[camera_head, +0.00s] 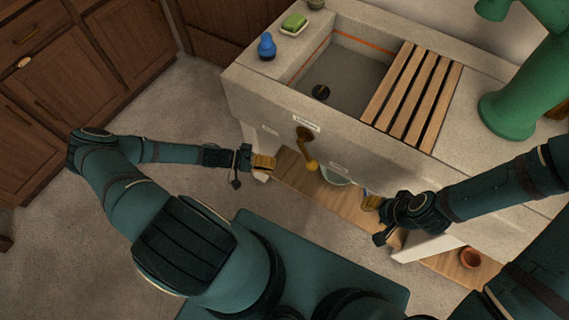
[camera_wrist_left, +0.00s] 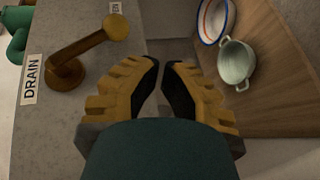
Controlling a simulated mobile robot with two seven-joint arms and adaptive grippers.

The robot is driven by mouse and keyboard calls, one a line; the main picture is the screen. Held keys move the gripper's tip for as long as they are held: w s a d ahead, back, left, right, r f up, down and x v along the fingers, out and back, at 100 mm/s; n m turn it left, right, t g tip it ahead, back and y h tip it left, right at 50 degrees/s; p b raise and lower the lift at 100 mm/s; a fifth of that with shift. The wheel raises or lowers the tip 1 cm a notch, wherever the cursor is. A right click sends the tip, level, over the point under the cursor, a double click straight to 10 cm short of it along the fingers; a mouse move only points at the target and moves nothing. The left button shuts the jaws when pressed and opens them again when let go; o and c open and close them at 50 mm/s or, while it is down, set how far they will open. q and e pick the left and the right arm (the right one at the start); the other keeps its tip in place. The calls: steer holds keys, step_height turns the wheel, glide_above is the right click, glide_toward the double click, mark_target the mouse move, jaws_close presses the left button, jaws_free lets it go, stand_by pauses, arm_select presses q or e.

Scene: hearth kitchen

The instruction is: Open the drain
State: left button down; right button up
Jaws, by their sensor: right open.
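A brass drain lever (camera_head: 307,150) sits on the front face of the stone sink, its knob hanging down and slightly right of its pivot. In the left wrist view the lever (camera_wrist_left: 80,55) is beside a label (camera_wrist_left: 31,79) reading DRAIN. A dark round drain (camera_head: 321,92) shows in the basin floor. My left gripper (camera_head: 268,163) is left of the lever, apart from it. In the left wrist view its fingertips (camera_wrist_left: 161,62) are close together with a narrow gap and nothing between them. My right gripper (camera_head: 370,200) is open, right of and below the lever.
A wooden slatted rack (camera_head: 413,97) covers the sink's right part. A blue bottle (camera_head: 267,46) and green sponge (camera_head: 294,22) stand on the left rim. A pale pot (camera_wrist_left: 237,62) and a plate (camera_wrist_left: 213,20) are on the wooden shelf (camera_wrist_left: 275,75) below.

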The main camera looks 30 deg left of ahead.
arm_select(q)
steer(key=shift+s+a+f, duration=0.2)
steer(key=shift+s+a, duration=0.05)
steer(key=shift+a, duration=0.35)
steer(key=shift+s+a+f, duration=0.2)
steer(key=shift+s+a, duration=0.1)
steer(key=shift+a, duration=0.25)
steer(key=shift+s+a+f, duration=0.2)
steer(key=shift+s+a, duration=0.05)
steer(key=shift+a, duration=0.35)
steer(key=s+d+r+g+y, duration=0.1)
steer(key=d+r+g+y, duration=0.1)
steer(key=d+r+y, duration=0.3)
steer(key=s+d+r+m+g+y, duration=0.1)
steer(key=d+r+y, duration=0.4)
steer(key=d, duration=0.7)
steer(key=shift+s+d+r+m+g, duration=0.15)
steer(key=shift+d+r+m+g, duration=0.15)
steer(key=shift+r+g, duration=0.3)
